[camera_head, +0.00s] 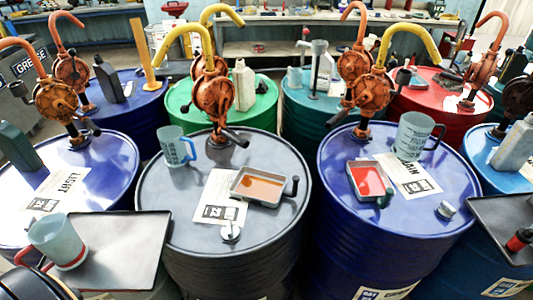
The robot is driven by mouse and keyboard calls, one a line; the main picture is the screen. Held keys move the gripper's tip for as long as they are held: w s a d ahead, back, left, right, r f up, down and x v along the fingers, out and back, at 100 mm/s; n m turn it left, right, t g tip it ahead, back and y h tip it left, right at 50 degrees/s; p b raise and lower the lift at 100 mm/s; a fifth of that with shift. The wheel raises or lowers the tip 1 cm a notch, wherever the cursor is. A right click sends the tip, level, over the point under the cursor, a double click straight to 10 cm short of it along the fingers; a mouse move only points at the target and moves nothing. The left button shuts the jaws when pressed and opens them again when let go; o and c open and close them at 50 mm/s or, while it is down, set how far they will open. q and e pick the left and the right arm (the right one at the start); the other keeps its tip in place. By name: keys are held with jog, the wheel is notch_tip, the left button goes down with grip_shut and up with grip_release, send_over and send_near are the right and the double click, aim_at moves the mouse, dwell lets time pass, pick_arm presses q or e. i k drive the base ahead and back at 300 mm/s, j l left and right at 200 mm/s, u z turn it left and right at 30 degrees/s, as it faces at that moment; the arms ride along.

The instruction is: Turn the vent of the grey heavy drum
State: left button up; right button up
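The grey drum (275,228) stands in the middle foreground, upright, with its rimmed top in view. Its vent (231,232), a small pale metal cap, sits near the front of the top. A paper label (218,197) lies just behind the vent, its words too small to read. A rusty orange hand pump (215,98) with a yellow spout rises from the back of the drum. A tray of brown-orange liquid (258,188) and a jug with a blue handle (174,147) also stand on the top. I can make out neither of my grippers.
Blue drums stand left (112,172) and right (445,183) of the grey one. The right one has its own cap (446,210), red-liquid tray (369,182) and jug (411,138). A dark tray (130,255) at front left bears a red-based jug (56,238).

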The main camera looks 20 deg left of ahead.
aim_at(231, 232)
jog(key=k+j+u, duration=0.1)
jog(key=u, duration=0.85)
